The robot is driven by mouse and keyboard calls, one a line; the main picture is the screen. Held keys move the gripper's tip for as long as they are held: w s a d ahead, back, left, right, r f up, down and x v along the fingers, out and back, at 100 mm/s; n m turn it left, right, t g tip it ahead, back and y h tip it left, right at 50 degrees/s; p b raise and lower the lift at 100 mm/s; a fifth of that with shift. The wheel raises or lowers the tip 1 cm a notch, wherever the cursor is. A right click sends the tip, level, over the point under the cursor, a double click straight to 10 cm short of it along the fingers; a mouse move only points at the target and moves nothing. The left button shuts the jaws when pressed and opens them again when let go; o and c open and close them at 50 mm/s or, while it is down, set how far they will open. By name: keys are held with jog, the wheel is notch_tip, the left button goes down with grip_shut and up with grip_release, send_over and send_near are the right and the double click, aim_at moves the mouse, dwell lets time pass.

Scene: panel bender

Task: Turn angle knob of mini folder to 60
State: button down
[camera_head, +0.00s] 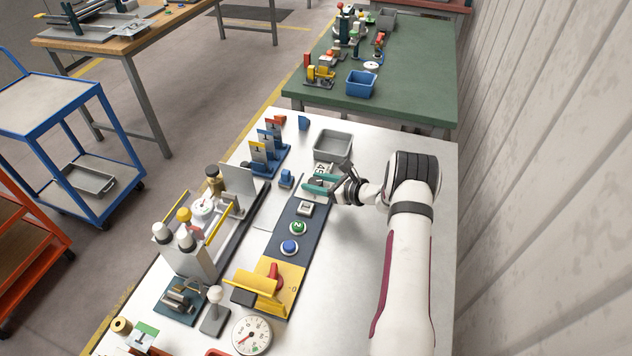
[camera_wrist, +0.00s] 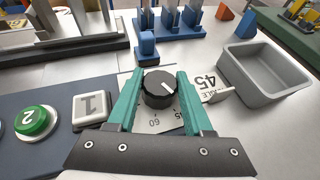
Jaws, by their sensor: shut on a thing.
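The black angle knob (camera_wrist: 159,90) sits between the teal fingers of my gripper (camera_wrist: 161,76) in the wrist view. The fingers are shut on its sides. Its white pointer line points right and slightly down. The pale dial plate (camera_wrist: 156,127) below it shows 60 at the bottom and 45 at lower right, partly hidden by a finger. A small sign (camera_wrist: 210,88) reading 45 and ANGLE stands right of the knob. In the head view my gripper (camera_head: 318,186) is at the far end of the dark blue control panel (camera_head: 279,229); the knob is hidden there.
A blue block (camera_wrist: 147,46) stands behind the knob. A grey bin (camera_wrist: 262,74) stands right. A yellow-based red switch (camera_head: 274,277) is nearer the front.

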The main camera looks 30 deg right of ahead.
jog(key=m+t+h, duration=0.1)
jog(key=m+h, duration=0.3)
jog(key=shift+a+h, duration=0.15)
jog(key=shift+h, duration=0.25)
jog(key=shift+m+g+h, duration=0.3)
jog(key=shift+m+h, duration=1.8)
jog(key=shift+h, duration=0.5)
jog(key=shift+c, duration=1.5)
grip_release()
jog(key=shift+s, duration=0.1)
jog(key=v, duration=1.5)
jog(key=shift+s+r, duration=0.15)
jog(key=shift+s, duration=0.1)
